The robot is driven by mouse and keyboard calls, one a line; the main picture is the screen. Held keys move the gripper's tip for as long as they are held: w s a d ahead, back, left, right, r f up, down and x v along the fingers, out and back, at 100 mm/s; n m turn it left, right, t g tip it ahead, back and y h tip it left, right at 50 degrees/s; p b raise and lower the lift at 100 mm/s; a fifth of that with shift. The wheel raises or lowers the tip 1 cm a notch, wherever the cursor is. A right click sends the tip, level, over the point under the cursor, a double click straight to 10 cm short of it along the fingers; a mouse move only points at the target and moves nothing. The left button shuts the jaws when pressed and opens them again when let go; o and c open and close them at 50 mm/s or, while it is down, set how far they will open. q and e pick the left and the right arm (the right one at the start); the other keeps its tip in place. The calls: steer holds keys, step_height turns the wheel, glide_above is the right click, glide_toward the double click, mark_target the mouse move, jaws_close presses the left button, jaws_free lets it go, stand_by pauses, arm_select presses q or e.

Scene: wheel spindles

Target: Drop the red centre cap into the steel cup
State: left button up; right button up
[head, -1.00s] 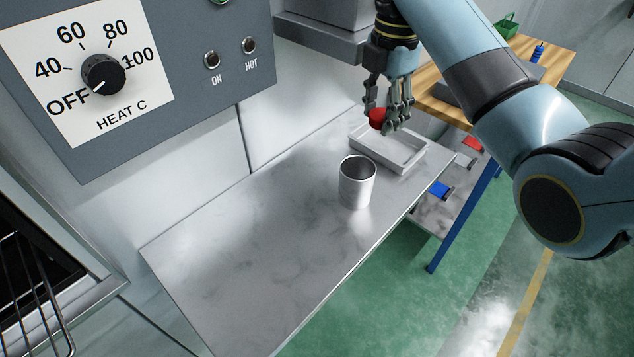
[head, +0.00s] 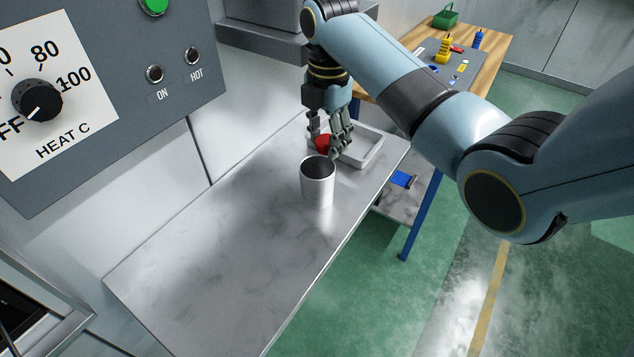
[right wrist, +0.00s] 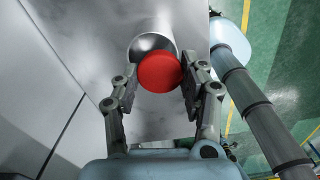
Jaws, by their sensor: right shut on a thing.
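The red centre cap (head: 323,143) is held between the fingers of my right gripper (head: 330,140), which is shut on it. In the right wrist view the red cap (right wrist: 160,72) sits between the two fingers and hides part of the steel cup (right wrist: 150,43). The steel cup (head: 317,186) stands upright and open-topped on the metal shelf. In the head view the gripper and cap are just behind and above the cup's rim. My left gripper is in neither view.
A shallow pale tray (head: 366,155) lies on the metal shelf (head: 220,260) behind the cup. A grey panel with a heat knob (head: 38,100) stands at the left. A wooden bench (head: 480,60) is at the back right. The shelf's near part is clear.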

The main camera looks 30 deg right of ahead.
steer(key=o, duration=1)
steer(key=shift+r, duration=0.15)
step_height(320, 180, up, 7)
steer(key=shift+r, duration=0.15)
